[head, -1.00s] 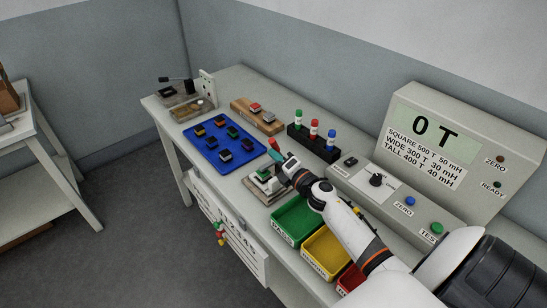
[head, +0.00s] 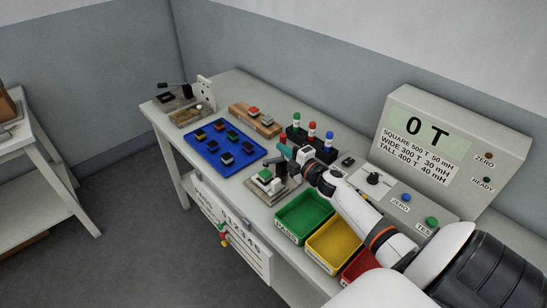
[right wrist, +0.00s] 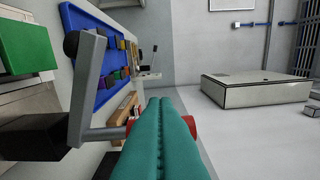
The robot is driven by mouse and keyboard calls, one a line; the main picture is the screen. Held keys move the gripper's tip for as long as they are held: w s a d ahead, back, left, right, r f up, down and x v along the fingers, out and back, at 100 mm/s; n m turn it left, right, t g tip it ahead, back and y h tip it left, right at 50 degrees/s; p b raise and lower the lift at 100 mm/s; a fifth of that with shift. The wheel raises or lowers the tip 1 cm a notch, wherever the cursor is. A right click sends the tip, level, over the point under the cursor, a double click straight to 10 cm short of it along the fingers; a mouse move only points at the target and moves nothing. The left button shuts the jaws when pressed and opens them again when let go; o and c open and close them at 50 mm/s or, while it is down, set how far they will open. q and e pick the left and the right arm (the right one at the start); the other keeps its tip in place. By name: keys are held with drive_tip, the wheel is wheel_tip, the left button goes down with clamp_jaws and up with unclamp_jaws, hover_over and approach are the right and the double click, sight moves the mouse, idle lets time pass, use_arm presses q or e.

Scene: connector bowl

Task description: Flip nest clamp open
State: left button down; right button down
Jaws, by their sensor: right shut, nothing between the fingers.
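The test nest (head: 250,187) is a pale block near the table's front edge, with a green-topped part (head: 265,175) on it. In the right wrist view that green part (right wrist: 28,38) shows at upper left. The clamp's bent grey lever (right wrist: 96,85) has a black tip (right wrist: 72,44) on the green part's side and a red grip (right wrist: 190,126), partly hidden behind my teal fingers. My right gripper (head: 285,152) is shut and empty, just above the clamp; it fills the lower middle of the wrist view (right wrist: 158,125). I cannot tell whether it touches the grip. My left gripper is not in view.
A blue tray (head: 205,162) with several parts lies left of the nest. Green (head: 306,224), yellow (head: 338,245) and red (head: 360,267) bins stand to the right. Behind are a black rack of coloured pieces (head: 296,137) and a meter (head: 455,150) reading 0 T.

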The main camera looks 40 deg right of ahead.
drive_tip(key=d+f+m, duration=0.1)
drive_tip(key=d+m, duration=0.6)
drive_tip(key=m, duration=0.2)
drive_tip(key=shift+w+f+b, duration=0.25)
drive_tip(key=shift+w+b, duration=0.05)
drive_tip(key=shift+d, duration=0.1)
idle(0.7)
